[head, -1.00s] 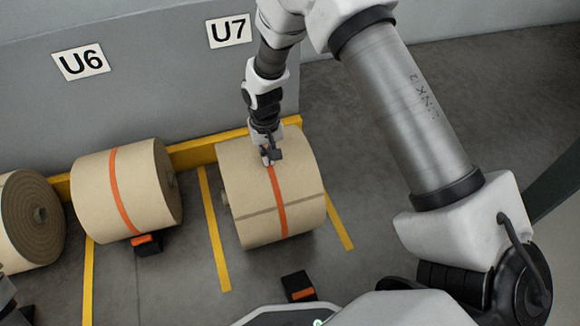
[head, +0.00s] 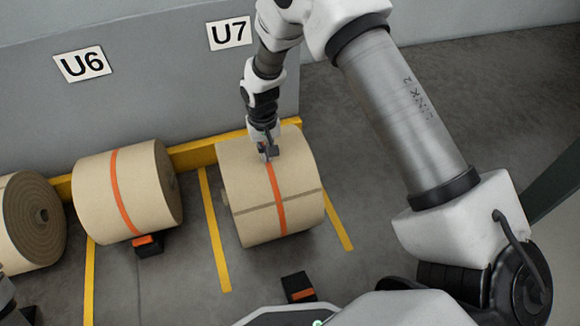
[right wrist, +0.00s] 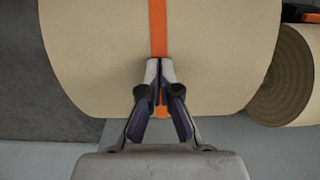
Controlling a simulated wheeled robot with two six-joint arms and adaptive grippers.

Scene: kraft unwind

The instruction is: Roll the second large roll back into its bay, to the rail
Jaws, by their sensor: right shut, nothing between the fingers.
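The large kraft roll (head: 255,212) with an orange band lies on its side in the bay below the U7 sign, between two yellow floor lines. A thin dark line runs across its paper. Its far side overlaps the yellow rail (head: 195,154) in the head view; I cannot tell whether they touch. My right gripper (head: 267,156) is shut and empty, with its fingertips at the top of the roll on the orange band. The right wrist view shows the closed fingertips (right wrist: 160,66) against the banded paper (right wrist: 215,50).
Another banded roll (head: 120,195) lies in the U6 bay with a black and orange chock (head: 149,244) before it. A third roll (head: 30,220) is at the left edge. A loose chock (head: 298,287) sits in front of the U7 roll. Floor to the right is clear.

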